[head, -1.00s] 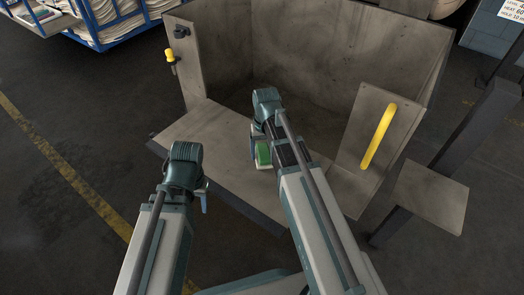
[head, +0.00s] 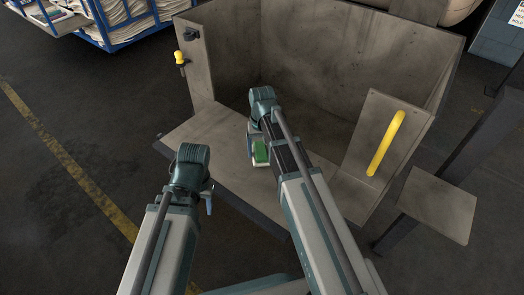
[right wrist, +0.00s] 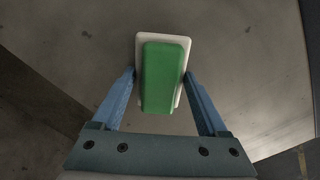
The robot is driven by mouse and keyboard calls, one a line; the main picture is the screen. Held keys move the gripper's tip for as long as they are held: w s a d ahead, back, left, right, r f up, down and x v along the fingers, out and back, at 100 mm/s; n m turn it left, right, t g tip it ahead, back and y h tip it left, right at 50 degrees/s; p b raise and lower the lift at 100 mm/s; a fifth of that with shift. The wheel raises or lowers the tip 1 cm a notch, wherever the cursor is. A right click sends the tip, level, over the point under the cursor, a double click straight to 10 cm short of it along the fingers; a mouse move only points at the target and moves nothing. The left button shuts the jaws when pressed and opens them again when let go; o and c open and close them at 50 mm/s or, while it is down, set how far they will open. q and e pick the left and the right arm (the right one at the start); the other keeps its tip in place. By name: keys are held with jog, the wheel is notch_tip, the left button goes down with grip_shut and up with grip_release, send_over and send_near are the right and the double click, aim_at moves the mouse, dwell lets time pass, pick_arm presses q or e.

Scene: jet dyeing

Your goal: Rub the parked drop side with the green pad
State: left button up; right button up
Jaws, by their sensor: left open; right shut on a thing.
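The drop side (head: 196,127) appears to be the flat grey metal panel folded down at the front of the open metal bin. My right gripper (head: 259,148) is over this panel, shut on the green pad (head: 261,151). In the right wrist view the pad (right wrist: 163,75) is a green block on a paler, wider base between the blue fingers (right wrist: 165,100), with grey metal behind it. I cannot tell whether the pad touches the metal. My left gripper (head: 208,200) is open and empty, near the panel's front edge; its fingers are mostly hidden.
The bin's tall walls (head: 330,65) stand behind the panel. A yellow knob (head: 180,57) is on the left post. A yellow handle (head: 385,143) is on the upright panel at right, near a grey plate (head: 438,205). The floor at left is clear up to a blue cart (head: 105,30).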

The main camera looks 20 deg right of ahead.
aim_at(261, 149)
jog(key=shift+r, duration=0.1)
notch_tip(261, 149, up, 6)
jog(key=p, duration=0.6)
jog(key=shift+d, duration=0.1)
jog(key=shift+w, duration=0.1)
notch_tip(261, 149, up, 3)
jog(key=p, duration=0.3)
dwell(0.6)
